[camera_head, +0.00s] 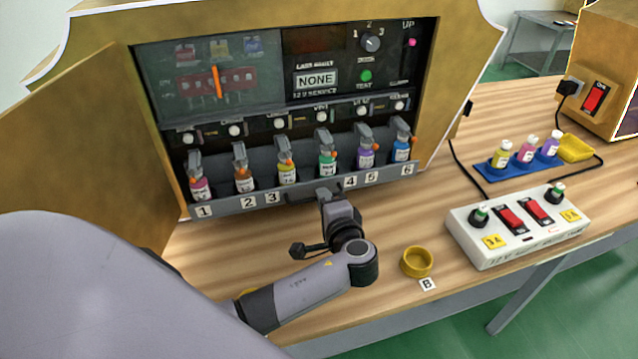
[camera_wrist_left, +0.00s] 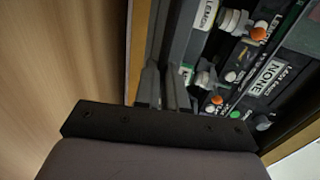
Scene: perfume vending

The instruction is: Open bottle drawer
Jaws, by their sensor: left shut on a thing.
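The bottle drawer (camera_head: 262,200) is a grey tray across the lower front of the vending machine, with number labels 1 to 6. Several small spray bottles stand in it in a row, such as the yellow-labelled one (camera_head: 287,172) and the green one (camera_head: 327,162). My left gripper (camera_head: 326,190) is at the middle of the drawer front, between labels 3 and 4, shut on the drawer handle. The handle is mostly hidden by the gripper. In the left wrist view the gripper (camera_wrist_left: 165,100) reaches the drawer edge beside a bottle labelled LEMON. My right gripper is not in view.
A yellow round dish (camera_head: 416,262) stands by label B at the table's front edge. A white switch box (camera_head: 518,224) and a blue rack (camera_head: 522,163) with 3 bottles are at the right. The machine's open door (camera_head: 70,150) stands at the left.

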